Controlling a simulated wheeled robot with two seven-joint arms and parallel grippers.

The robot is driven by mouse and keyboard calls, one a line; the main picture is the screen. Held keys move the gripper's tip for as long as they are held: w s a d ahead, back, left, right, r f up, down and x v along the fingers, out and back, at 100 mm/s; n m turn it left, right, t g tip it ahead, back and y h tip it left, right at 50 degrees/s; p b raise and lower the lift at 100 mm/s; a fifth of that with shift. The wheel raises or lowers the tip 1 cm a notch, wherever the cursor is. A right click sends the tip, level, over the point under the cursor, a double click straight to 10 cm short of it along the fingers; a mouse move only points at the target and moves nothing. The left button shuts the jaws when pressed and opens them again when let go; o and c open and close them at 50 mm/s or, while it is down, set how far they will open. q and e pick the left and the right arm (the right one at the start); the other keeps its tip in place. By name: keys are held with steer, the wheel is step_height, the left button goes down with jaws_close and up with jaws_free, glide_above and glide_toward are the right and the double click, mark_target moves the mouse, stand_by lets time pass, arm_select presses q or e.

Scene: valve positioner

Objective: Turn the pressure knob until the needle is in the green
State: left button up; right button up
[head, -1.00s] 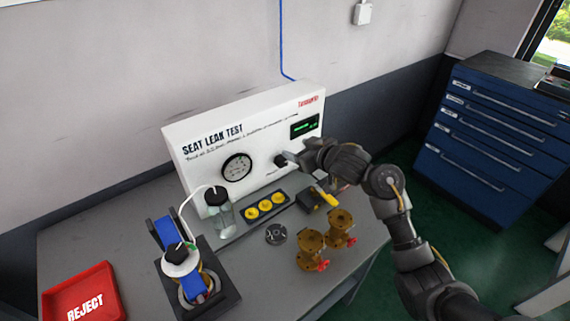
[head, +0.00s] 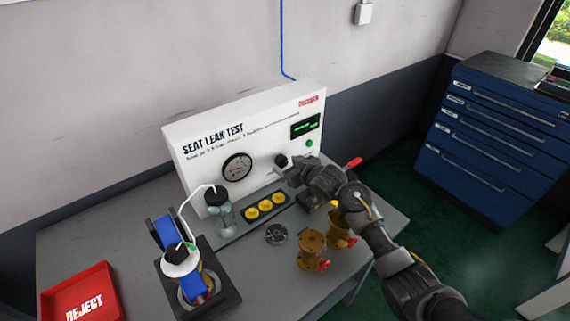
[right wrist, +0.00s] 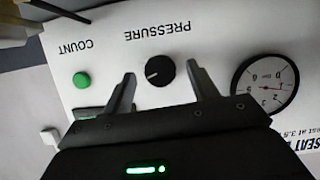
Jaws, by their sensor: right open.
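The black pressure knob (head: 281,160) sits on the white test panel, right of the round gauge (head: 237,167). In the right wrist view, the knob (right wrist: 160,71) carries a pale pointer line and lies between the spread fingertips of my right gripper (right wrist: 164,84). The gripper is open, and the knob appears just beyond the tips, not gripped. In the head view my right gripper (head: 279,172) is just below the knob. My left gripper is not seen.
A green button (right wrist: 81,80) marked COUNT is beside the knob. A red reject tray (head: 82,294) is at the left.

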steer(key=shift+x, duration=0.95)
steer(key=shift+c, duration=0.3)
steer(key=c, duration=0.9)
